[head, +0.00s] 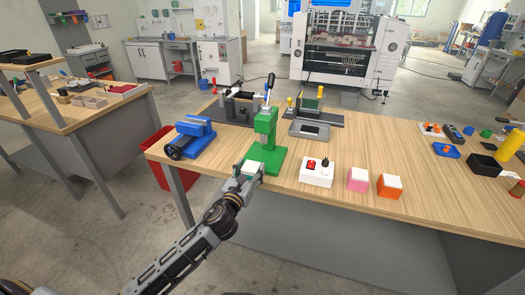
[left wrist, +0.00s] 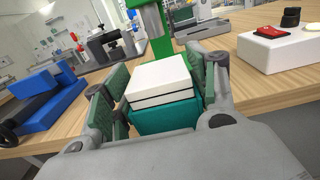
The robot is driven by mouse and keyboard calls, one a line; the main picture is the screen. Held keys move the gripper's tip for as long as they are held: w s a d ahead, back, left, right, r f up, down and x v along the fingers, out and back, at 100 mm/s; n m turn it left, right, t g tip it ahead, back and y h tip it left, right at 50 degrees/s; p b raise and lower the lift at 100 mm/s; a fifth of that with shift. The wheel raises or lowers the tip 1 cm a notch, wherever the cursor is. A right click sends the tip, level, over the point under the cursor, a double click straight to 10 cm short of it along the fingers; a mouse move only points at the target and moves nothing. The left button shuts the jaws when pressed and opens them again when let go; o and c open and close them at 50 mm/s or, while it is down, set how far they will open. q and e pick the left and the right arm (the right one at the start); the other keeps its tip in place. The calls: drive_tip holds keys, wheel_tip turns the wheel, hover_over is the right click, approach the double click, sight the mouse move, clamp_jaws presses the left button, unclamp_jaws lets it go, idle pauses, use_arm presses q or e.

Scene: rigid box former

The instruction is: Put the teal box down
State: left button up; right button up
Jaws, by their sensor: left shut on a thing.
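The teal box (left wrist: 165,116) has a white lid (left wrist: 158,80) and sits between the green-padded fingers of my left gripper (left wrist: 155,98) in the left wrist view. The left gripper is shut on its sides. In the head view, my left gripper (head: 248,172) is at the front edge of the table, and the box's pale lid (head: 252,166) shows between its fingers. The box is just in front of the green press (head: 267,133); I cannot tell whether it touches the press base or the table. My right gripper is not in view.
On the wooden table (head: 335,150), a blue vise (head: 193,138) is left of the press. A white switch box (head: 316,172), a pink box (head: 358,182) and an orange box (head: 389,188) stand to the right. Fixtures (head: 308,131) stand behind. The table's middle right is clear.

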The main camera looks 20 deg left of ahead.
use_arm(q)
drive_tip(key=shift+w+d, duration=0.15)
drive_tip(key=shift+w, duration=4.3)
drive_tip(key=shift+w, duration=0.1)
drive_tip(key=shift+w, duration=1.95)
drive_tip(key=shift+w+d+f, duration=0.1)
drive_tip(key=shift+f, duration=0.15)
drive_tip(key=shift+f+b, duration=0.1)
drive_tip(key=shift+b, duration=0.2)
drive_tip(key=o, duration=1.1)
